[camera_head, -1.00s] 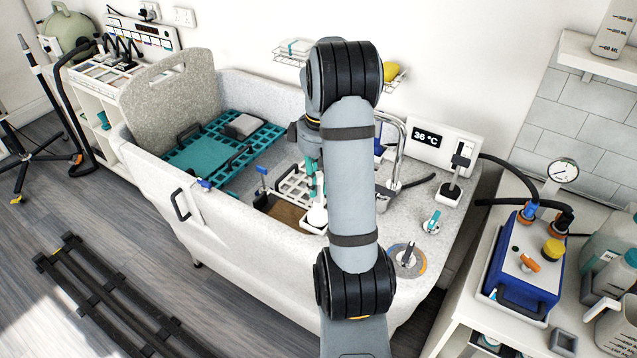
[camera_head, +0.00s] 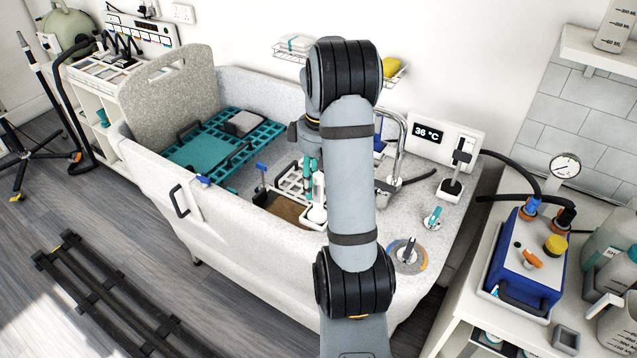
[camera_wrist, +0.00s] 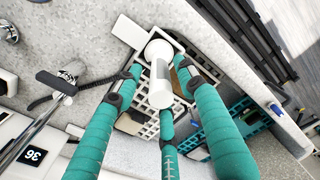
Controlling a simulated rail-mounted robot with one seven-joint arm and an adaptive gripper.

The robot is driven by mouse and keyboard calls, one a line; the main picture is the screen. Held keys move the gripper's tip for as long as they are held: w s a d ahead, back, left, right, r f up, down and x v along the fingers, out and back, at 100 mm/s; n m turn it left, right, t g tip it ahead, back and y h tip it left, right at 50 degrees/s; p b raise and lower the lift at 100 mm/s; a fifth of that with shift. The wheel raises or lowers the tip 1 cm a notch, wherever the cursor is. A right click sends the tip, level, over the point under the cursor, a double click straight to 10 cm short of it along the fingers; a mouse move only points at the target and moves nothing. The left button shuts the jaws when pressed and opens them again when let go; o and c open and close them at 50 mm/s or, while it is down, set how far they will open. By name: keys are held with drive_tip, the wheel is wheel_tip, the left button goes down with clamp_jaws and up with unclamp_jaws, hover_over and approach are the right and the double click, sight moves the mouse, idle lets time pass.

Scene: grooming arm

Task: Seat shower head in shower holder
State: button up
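A white cylindrical piece with a round end, which looks like the shower head (camera_wrist: 160,78), stands between my teal fingers in the wrist view. In the head view it shows as a white upright shape (camera_head: 318,192) beside my arm. My gripper (camera_wrist: 159,72) has its fingers spread around this piece, with small gaps visible at both sides. In the head view my forearm hides most of the gripper (camera_head: 311,165). A dark bracket on the chrome pipe (camera_wrist: 57,82) lies left of my fingers; I cannot tell whether it is the shower holder.
The grey tub's near wall (camera_head: 240,240) stands in front. A white lattice rack (camera_head: 290,180) and a teal grate (camera_head: 205,152) are inside. A temperature panel (camera_head: 440,138), a post on a white base (camera_head: 455,180) and a dial (camera_head: 407,254) are at the right.

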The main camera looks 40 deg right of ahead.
wheel_tip(320, 180, up, 12)
drive_tip(key=shift+s, duration=0.15)
idle(0.6)
idle(0.3)
wheel_tip(320, 180, down, 11)
drive_tip(key=shift+p, duration=0.35)
drive_tip(key=shift+f, duration=0.2)
